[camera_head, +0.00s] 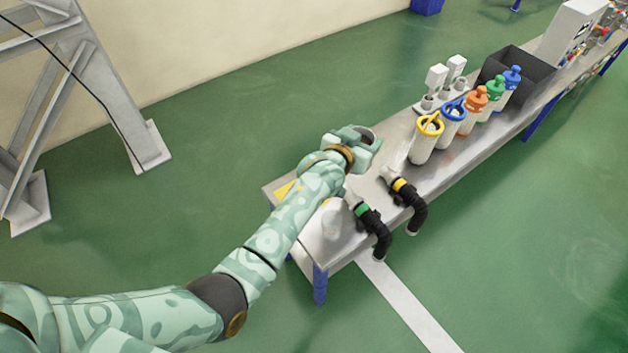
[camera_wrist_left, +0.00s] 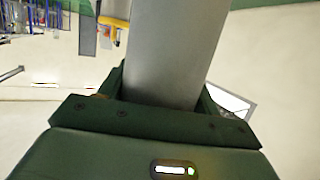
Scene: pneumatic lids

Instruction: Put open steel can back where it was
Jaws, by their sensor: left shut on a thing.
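The open steel can (camera_head: 368,134) shows its dark open top in the head view, at the near left end of the table. In the left wrist view the can (camera_wrist_left: 174,50) is a plain grey cylinder rising between the fingers. My left gripper (camera_head: 354,142) is shut around it. The fingers and wrist hide most of the can's body in the head view. I cannot tell whether its base touches the table. My right gripper is in neither view.
The long steel table (camera_head: 398,158) holds several lidded canisters (camera_head: 448,125), a black bin (camera_head: 527,70) and small white devices (camera_head: 437,78). Two black hoses, one with a green collar (camera_head: 361,209) and one with a yellow collar (camera_head: 399,184), hang over the front edge. A yellow mark (camera_head: 283,190) lies at the left end.

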